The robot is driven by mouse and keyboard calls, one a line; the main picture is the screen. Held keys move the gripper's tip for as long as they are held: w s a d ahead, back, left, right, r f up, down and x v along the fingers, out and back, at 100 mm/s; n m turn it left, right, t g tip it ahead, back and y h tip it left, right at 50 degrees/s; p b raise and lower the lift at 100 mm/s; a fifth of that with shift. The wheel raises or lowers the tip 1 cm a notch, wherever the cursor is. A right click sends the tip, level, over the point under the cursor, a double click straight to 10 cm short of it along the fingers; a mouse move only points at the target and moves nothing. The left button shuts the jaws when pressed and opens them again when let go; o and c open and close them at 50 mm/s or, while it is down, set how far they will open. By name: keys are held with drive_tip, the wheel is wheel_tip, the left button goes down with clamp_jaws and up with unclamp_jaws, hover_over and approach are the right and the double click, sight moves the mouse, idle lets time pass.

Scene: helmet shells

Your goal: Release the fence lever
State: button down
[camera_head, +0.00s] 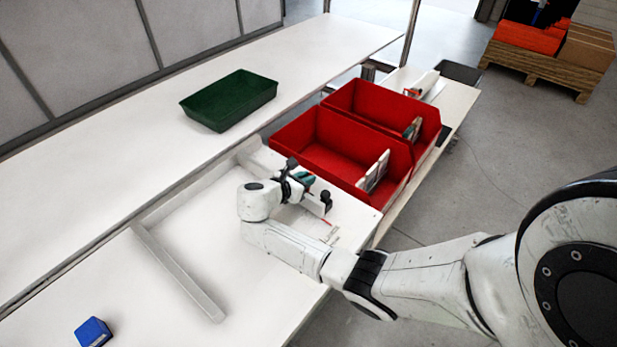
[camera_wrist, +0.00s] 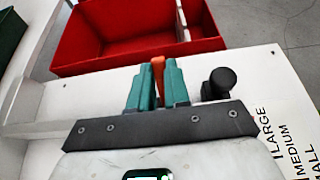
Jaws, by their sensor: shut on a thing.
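My gripper (camera_head: 304,180) is low over the near white table, at its right side close to the red bins. In the wrist view its two teal fingers (camera_wrist: 158,68) are closed around a narrow orange lever (camera_wrist: 158,78), whose top shows between them. The lever's lower part is hidden behind the dark gripper plate. A black round knob (camera_wrist: 220,80) stands just right of the fingers, apart from them; it also shows in the head view (camera_head: 326,196). A white fence bar (camera_head: 178,272) lies across the table, left of my arm.
Two red bins (camera_head: 300,142) stand just beyond the gripper. A green tray (camera_head: 229,100) sits on the long back table. A blue box (camera_head: 93,332) lies at the lower left. Size words, LARGE, MEDIUM and SMALL (camera_wrist: 290,140), are printed right of the gripper.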

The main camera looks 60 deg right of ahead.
drive_tip(key=shift+w+a+f+g+h+b, duration=0.15)
drive_tip(key=shift+a+h+b, duration=0.25)
drive_tip(key=shift+h, duration=0.35)
drive_tip(key=shift+w+a+g+h+b, duration=0.15)
drive_tip(key=shift+a+h+b, duration=0.2)
drive_tip(key=shift+h, duration=0.4)
drive_tip(key=shift+s, duration=0.1)
drive_tip(key=c, duration=1.1)
unclamp_jaws()
drive_tip(key=shift+a, duration=0.1)
drive_tip(key=b+v, duration=0.1)
drive_tip(key=v, duration=0.9)
drive_tip(key=shift+a+b, duration=0.3)
